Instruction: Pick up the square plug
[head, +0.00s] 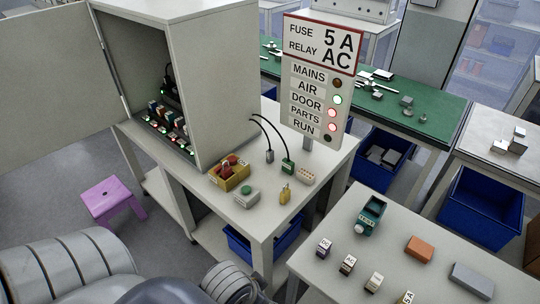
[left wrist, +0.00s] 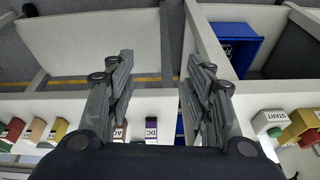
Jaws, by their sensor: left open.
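Two black cables run out of the cabinet onto the middle table in the head view. One ends at a green plug (head: 288,166), a blocky shape on the table. The other ends at a slim grey plug (head: 269,156) to its left. Both are too small for me to be sure which one is square. Neither shows clearly in the left wrist view. My left gripper (left wrist: 160,68) is open and empty in the left wrist view, with its fingers spread wide above table edges and floor. My right gripper is not in view.
A yellow box (head: 229,177), a green-button box (head: 246,197), a yellow padlock (head: 285,195) and a pale connector block (head: 307,176) lie near the plugs. The sign (head: 322,75) stands behind them. Labelled blocks, including a DC block (left wrist: 151,130), lie below my left fingers.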

